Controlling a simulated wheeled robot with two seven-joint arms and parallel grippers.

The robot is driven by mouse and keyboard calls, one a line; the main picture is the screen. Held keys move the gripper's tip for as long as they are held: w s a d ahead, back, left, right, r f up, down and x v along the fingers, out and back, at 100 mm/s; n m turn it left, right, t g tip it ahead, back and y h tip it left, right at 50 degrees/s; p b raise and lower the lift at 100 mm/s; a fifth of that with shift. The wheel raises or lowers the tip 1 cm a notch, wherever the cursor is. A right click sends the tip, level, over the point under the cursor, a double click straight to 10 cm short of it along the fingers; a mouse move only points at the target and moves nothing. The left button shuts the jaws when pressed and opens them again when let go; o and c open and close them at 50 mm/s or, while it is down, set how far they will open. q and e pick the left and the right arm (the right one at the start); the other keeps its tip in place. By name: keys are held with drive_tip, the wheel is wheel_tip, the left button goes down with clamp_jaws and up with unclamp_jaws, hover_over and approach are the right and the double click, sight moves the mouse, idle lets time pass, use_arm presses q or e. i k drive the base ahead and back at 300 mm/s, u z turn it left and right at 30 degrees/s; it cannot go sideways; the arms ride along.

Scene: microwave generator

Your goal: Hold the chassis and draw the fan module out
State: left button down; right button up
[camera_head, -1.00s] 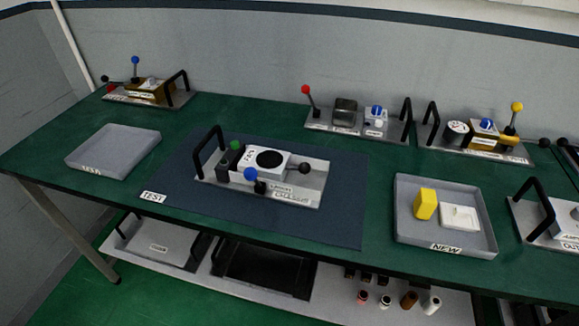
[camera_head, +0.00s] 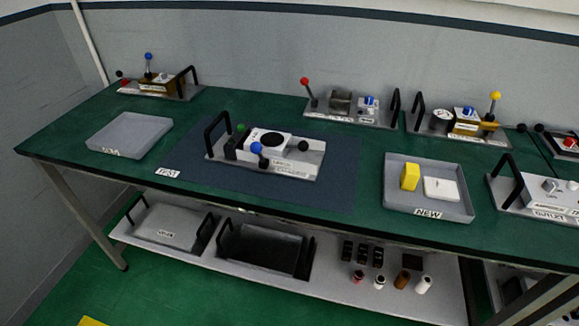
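The chassis (camera_head: 305,165) is a light grey tray-like plate on the dark blue test mat in the middle of the green table. A black loop handle (camera_head: 212,135) stands at its left end. A white fan module (camera_head: 263,142) with a round black opening sits on the chassis. A black ball knob (camera_head: 303,146) is at its right. A blue ball knob (camera_head: 256,149) and a green knob (camera_head: 240,128) are beside the module's left part. Neither of my grippers is in view.
An empty grey tray (camera_head: 130,135) lies left of the mat. The NEW tray (camera_head: 455,207) at right holds a yellow block (camera_head: 410,176) and a white piece (camera_head: 440,188). Other handled units stand along the back. A lower shelf (camera_head: 335,272) holds bins and small cylinders.

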sight(274, 143)
drive_tip(key=k, duration=0.15)
drive_tip(key=u, duration=1.45)
drive_tip(key=i, duration=1.15)
drive_tip(key=z, duration=1.95)
